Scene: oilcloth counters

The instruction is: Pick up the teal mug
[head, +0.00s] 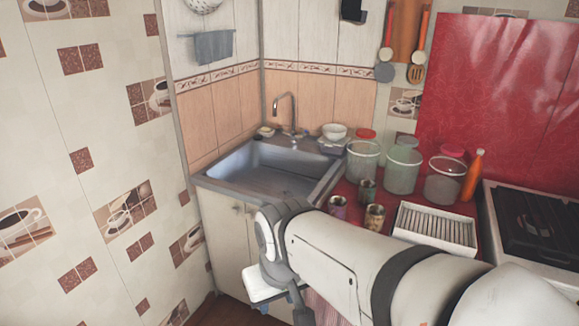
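No mug that is clearly teal shows in the head view. Several small dark mugs stand on the red counter just behind my arm: a greenish one (367,191), a reddish-brown one (338,208) and a patterned one (374,217). I cannot tell whether the greenish one is the teal mug. My arm reaches from the lower right to the left, and its wrist bends down in front of the sink cabinet. My gripper (283,296) is small and partly cut off by my arm, low and apart from the mugs. Its fingers are not clear.
A metal sink (265,172) lies left of the mugs. Glass jars (402,172) stand behind them, with an orange bottle (473,175) at their right. A white box of sticks (436,228) and a stove (530,222) are at the right. The counter around the mugs is crowded.

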